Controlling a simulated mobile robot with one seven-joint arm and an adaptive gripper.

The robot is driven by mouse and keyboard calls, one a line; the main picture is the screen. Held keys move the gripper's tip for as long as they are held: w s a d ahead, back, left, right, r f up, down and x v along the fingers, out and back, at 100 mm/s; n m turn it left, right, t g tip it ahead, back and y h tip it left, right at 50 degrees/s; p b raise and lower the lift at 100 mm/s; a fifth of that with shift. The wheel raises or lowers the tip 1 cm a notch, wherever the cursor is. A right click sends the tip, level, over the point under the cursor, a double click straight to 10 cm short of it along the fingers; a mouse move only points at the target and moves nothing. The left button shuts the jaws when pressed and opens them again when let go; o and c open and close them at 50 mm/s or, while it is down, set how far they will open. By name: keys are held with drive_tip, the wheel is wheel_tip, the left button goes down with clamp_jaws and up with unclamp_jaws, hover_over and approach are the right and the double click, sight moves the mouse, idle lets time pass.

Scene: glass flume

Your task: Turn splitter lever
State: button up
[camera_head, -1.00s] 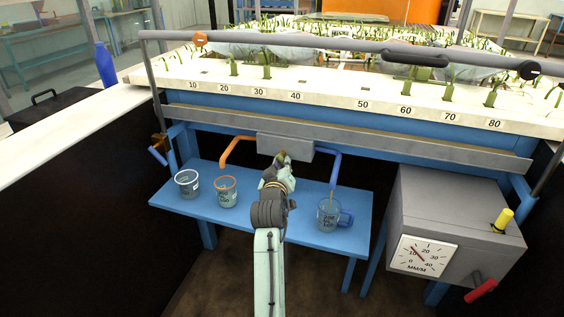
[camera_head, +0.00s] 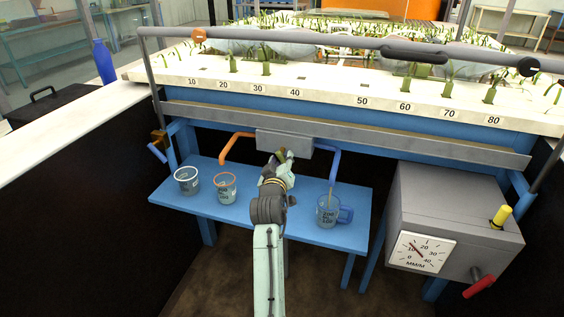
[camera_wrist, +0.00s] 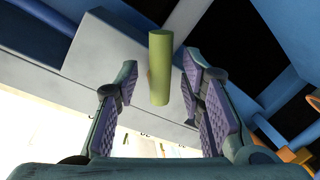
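The splitter is a grey box (camera_head: 285,143) under the flume's front beam, with an orange pipe (camera_head: 228,147) on its left and a blue pipe (camera_head: 335,165) on its right. A yellow-green cylindrical lever (camera_wrist: 160,68) stands out from the grey box in the wrist view. My gripper (camera_wrist: 157,85) is open, with one finger on each side of the lever and a visible gap to both. In the head view my gripper (camera_head: 281,158) is at the box's lower front edge and hides the lever there.
On the blue shelf (camera_head: 290,225) stand a white-rimmed cup (camera_head: 187,182), an orange-rimmed cup (camera_head: 225,190) and a blue-handled jug (camera_head: 328,212) under the blue pipe. A grey dial box (camera_head: 450,205) with a red handle (camera_head: 480,286) stands at the right.

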drive_tip(key=s+a+r, duration=0.1)
drive_tip(key=s, duration=1.1)
drive_tip(key=shift+a+r, duration=0.2)
drive_tip(key=shift+a, duration=0.2)
drive_tip(key=shift+w+a, duration=0.1)
